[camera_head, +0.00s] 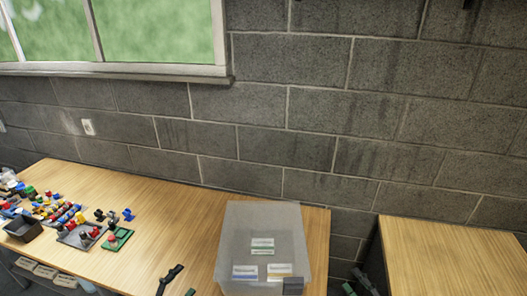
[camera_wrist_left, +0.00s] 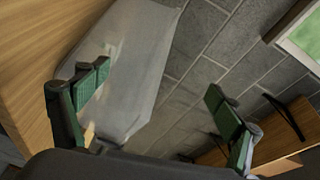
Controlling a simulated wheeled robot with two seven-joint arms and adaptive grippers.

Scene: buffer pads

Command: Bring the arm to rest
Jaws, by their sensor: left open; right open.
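My left gripper (camera_head: 180,285) shows at the bottom edge of the head view, left of the clear bin, with only its fingertips in sight. In the left wrist view my left gripper (camera_wrist_left: 158,105) is open, its green-padded fingers wide apart with nothing between them. My right gripper (camera_head: 358,284) shows at the bottom of the head view, right of the bin. It is open, and nothing shows between its fingertips. Most of both arms is out of view.
A translucent bin (camera_head: 231,215) with several white labelled pads stands near the right end of a wooden table (camera_head: 170,215). Toy-like coloured parts, a dark tray (camera_head: 22,229) and a green plate (camera_head: 118,240) lie at left. Another wooden table (camera_head: 455,250) stands right, across a gap.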

